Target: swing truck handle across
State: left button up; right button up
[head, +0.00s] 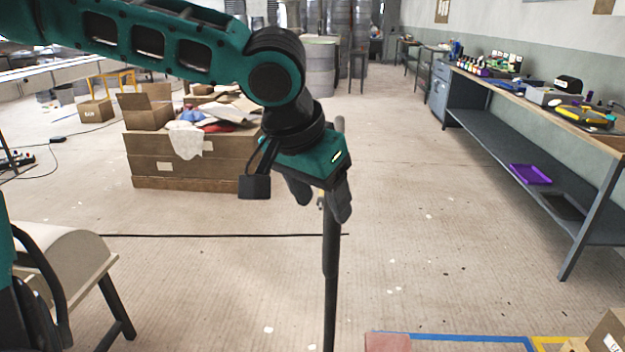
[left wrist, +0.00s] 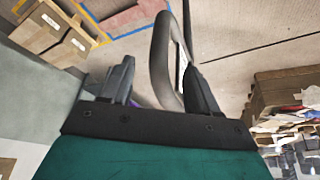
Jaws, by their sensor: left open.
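The truck handle (head: 331,262) is a dark upright pole in the head view, rising from the bottom edge to behind my left gripper (head: 322,207). A bit of it shows above the gripper. The truck's bed is not clearly seen. In the left wrist view, the handle's grey curved grip (left wrist: 160,55) lies between the two fingers of my left gripper (left wrist: 158,68). The fingers are open, one on each side of it, with gaps visible. Whether either finger touches it I cannot tell. My right gripper is not in view.
A large open carton (head: 190,165) full of scraps stands behind on the left. A long workbench (head: 515,95) runs along the right wall. Small cartons (head: 610,330) and blue tape (head: 450,337) are at the lower right. The floor between is mostly clear.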

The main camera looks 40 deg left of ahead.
aim_at(331, 227)
pick_arm(q)
jog(key=b+x, duration=0.1)
jog(key=x, duration=0.6)
jog(key=shift+w+f, duration=0.15)
jog(key=shift+f, duration=0.1)
grip_shut()
dwell(1.1)
